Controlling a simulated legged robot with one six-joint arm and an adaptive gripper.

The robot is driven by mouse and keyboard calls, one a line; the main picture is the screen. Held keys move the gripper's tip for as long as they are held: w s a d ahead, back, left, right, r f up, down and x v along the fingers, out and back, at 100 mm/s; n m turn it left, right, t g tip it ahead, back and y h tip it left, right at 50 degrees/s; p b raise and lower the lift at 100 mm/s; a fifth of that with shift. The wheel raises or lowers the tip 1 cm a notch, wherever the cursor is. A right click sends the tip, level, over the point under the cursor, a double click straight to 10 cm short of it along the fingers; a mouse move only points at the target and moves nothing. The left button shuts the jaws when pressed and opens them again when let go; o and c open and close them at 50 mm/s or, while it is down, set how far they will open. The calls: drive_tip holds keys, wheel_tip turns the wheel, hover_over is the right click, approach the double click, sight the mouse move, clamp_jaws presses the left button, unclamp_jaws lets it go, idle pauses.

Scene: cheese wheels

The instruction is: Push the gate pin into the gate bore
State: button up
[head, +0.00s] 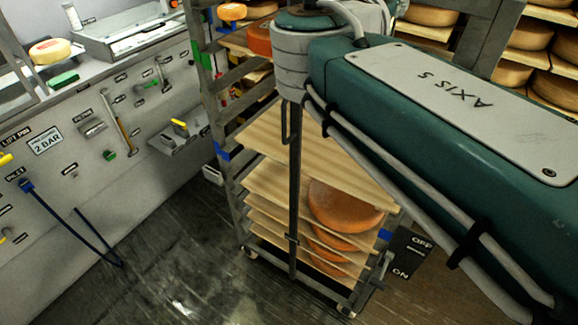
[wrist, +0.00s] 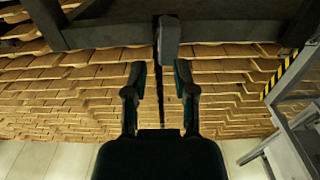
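In the wrist view my gripper (wrist: 160,72) is open, its two dark fingers apart with no object clearly held between them. A grey block (wrist: 169,38) on a dark horizontal beam shows just beyond the fingertips, with a thin dark upright strip below it. I cannot tell whether this block is the gate pin. A small metal fitting (head: 383,268) sits at the rack's lower right. The gate bore cannot be made out. My gripper is not visible in the head view.
Wooden boards (head: 300,165) and orange cheese wheels (head: 345,205) fill the rack. A tool wall (head: 130,120) stands at left. Dark floor (head: 170,270) is open in front. A yellow-black striped post (wrist: 277,75) is at wrist-view right.

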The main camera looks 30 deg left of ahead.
drive_tip(key=shift+d, duration=0.1)
drive_tip(key=s+a, duration=0.2)
drive_tip(key=s, duration=2.1)
drive_tip(key=w+d+f+n+g+h, duration=0.2)
drive_tip(key=w+d+f+g+h, duration=0.2)
drive_tip(key=w+d+f+g, duration=0.55)
drive_tip(key=s+d+f+g+y, duration=0.1)
drive_tip(key=d+f+y, duration=0.1)
drive_tip(key=d+f, duration=0.7)
drive_tip(key=s+d+f+m+g+y, duration=0.1)
drive_tip(key=s+d+f+g+y, duration=0.1)
drive_tip(key=d+f, duration=0.7)
drive_tip(key=shift+d+y, duration=0.6)
